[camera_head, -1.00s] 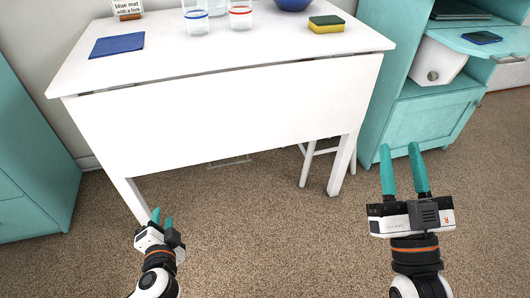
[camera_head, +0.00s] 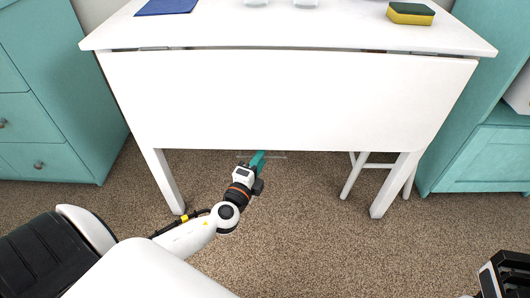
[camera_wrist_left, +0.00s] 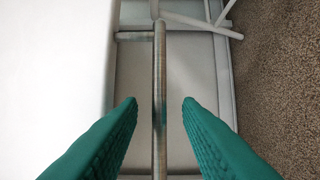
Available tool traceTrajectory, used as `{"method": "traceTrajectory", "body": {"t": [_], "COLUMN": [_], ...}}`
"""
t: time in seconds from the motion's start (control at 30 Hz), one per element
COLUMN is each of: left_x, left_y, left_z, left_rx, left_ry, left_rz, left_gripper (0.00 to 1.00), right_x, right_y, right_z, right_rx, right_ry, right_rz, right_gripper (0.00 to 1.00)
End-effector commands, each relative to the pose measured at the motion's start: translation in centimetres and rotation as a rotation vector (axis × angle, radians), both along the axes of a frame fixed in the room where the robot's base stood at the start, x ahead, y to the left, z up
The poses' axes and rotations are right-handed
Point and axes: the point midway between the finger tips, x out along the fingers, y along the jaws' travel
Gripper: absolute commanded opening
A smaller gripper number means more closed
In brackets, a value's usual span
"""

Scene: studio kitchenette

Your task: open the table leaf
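The table leaf (camera_head: 290,100) is a white panel hanging down along the front of the white table (camera_head: 300,32). My left gripper (camera_head: 258,160) is low in front, its teal fingertips at the leaf's bottom edge. In the left wrist view my left gripper (camera_wrist_left: 160,104) is open, with its fingers well apart. The leaf (camera_wrist_left: 55,70) fills the left side of that view. A thin grey bar (camera_wrist_left: 160,80) shows between the fingers, with a gap on each side. I cannot tell how far beyond them it is. Only part of my right gripper (camera_head: 508,275) shows at the lower right corner; its fingers are hidden.
A blue cloth (camera_head: 166,6) and a yellow and green sponge (camera_head: 410,14) lie on the tabletop, with glasses at its back edge. Table legs (camera_head: 165,180) and white stool legs (camera_head: 352,178) stand below. Teal cabinets (camera_head: 45,110) flank the table. Carpet in front is clear.

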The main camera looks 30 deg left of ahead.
Motion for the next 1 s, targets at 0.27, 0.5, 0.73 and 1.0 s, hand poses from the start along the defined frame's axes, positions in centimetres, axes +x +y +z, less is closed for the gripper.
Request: {"method": "traceTrajectory", "body": {"t": [0.27,0.5,0.73,1.0], "left_x": [3.4,3.9,3.8,3.8], "left_y": [0.5,0.6,0.6,0.6], "left_z": [0.0,0.0,0.0,0.0], "left_rx": [0.000,0.000,0.000,0.000], "left_ry": [0.000,0.000,0.001,0.001], "left_rz": [0.000,0.000,0.000,0.000], "left_gripper": [0.32,0.32,0.14,0.00], "right_x": [0.0,0.1,0.0,0.0], "right_y": [0.0,0.0,0.0,0.0], "right_z": [0.0,0.1,0.2,0.3], "right_rx": [-0.001,-0.001,-0.001,-0.001], "right_ry": [-0.008,-0.007,-0.011,-0.015], "right_rz": [0.000,-0.001,0.000,-0.001], "right_gripper": [0.36,0.36,0.36,0.36]}}
